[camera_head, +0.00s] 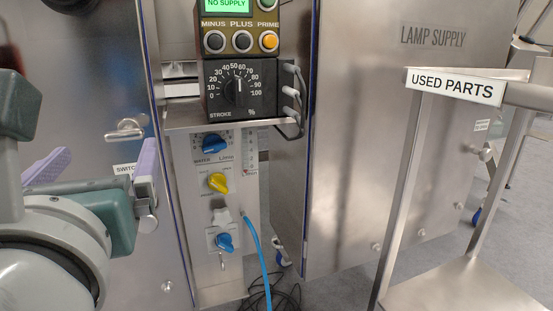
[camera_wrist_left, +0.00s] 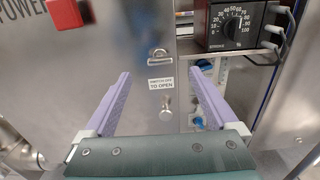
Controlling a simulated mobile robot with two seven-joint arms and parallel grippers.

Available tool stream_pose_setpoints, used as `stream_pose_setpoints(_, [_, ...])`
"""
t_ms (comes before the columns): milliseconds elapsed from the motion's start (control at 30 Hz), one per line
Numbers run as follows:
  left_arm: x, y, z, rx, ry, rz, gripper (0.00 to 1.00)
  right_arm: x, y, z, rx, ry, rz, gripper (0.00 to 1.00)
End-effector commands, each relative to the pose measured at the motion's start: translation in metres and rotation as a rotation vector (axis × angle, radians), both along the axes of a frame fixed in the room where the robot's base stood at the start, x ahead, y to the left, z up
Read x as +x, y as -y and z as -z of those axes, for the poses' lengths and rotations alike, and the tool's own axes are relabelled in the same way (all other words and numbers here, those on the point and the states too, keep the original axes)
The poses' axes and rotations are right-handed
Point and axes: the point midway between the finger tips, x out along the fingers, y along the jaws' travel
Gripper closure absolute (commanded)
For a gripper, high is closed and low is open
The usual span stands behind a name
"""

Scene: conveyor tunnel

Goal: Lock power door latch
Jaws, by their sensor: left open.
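The power door (camera_wrist_left: 100,30) is a steel panel with a red square, and part of the word POWER shows in the left wrist view. A metal latch handle (camera_head: 125,130) sticks out near the door's right edge; it also shows in the left wrist view (camera_wrist_left: 160,54). Below it is a label (camera_wrist_left: 161,83) reading SWITCH OFF TO OPEN, then a small metal knob (camera_wrist_left: 166,104). My left gripper (camera_head: 97,162) is open and empty, its purple fingers apart in front of the door. In the left wrist view, label and knob appear between the fingers. I cannot tell whether the latch is locked.
A control panel (camera_head: 240,205) with blue and yellow knobs stands right of the door, under a black stroke dial box (camera_head: 240,88). A blue hose (camera_head: 257,255) hangs below. The lamp supply cabinet (camera_head: 350,150) and a used parts cart (camera_head: 445,285) are farther right.

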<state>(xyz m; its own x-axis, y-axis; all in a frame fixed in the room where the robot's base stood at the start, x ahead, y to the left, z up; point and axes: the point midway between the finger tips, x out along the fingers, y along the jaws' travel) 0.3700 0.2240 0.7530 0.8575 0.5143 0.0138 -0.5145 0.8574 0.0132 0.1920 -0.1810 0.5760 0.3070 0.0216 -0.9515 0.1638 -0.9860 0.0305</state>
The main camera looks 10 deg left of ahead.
Motion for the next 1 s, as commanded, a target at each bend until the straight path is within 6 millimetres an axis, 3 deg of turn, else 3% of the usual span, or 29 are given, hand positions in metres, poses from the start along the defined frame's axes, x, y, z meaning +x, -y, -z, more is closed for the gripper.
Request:
stream_pose_setpoints(33, [0.001,-0.001,0.008,-0.014,-0.002,-0.006,0.07,0.000,0.000,0.006,0.000,0.000,0.000,1.00])
stream_pose_setpoints(167, [0.009,-0.008,0.007,-0.021,-0.001,-0.011,0.07,0.000,0.000,0.005,0.000,0.000,0.000,1.00])
stream_pose_setpoints(600, [0.074,-0.047,0.007,-0.015,-0.003,-0.009,0.07,0.000,0.001,0.017,-0.004,0.001,-0.002,1.00])
stream_pose_setpoints(1000, [0.084,-0.053,0.006,-0.018,-0.004,-0.008,0.07,0.000,0.001,0.018,-0.005,0.000,-0.003,1.00])
